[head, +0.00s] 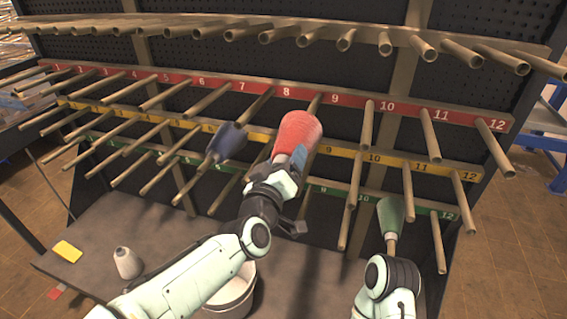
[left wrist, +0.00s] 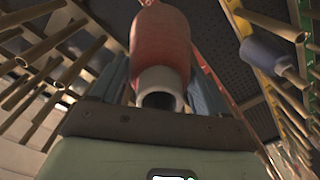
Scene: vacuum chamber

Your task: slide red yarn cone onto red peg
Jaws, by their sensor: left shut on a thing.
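The red yarn cone (head: 298,132) is held by my left gripper (head: 296,160) in front of the rack's upper labelled row. A red-row peg (head: 314,104) between labels 8 and 9 shows just behind the cone's far end. Whether its tip is inside the cone is hidden. In the left wrist view the cone (left wrist: 160,45) sits between my fingers, its pale hollow core (left wrist: 160,82) facing the camera with a dark inside. My right gripper (head: 391,258) is low at the right, just below a green cone (head: 391,213); its fingers cannot be made out.
A dark blue cone (head: 228,139) is on a peg just left of the red cone. Bare pegs stick out on both sides. A pale cone (head: 127,262), a yellow block (head: 67,251) and a white bucket (head: 232,292) are on the shelf below.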

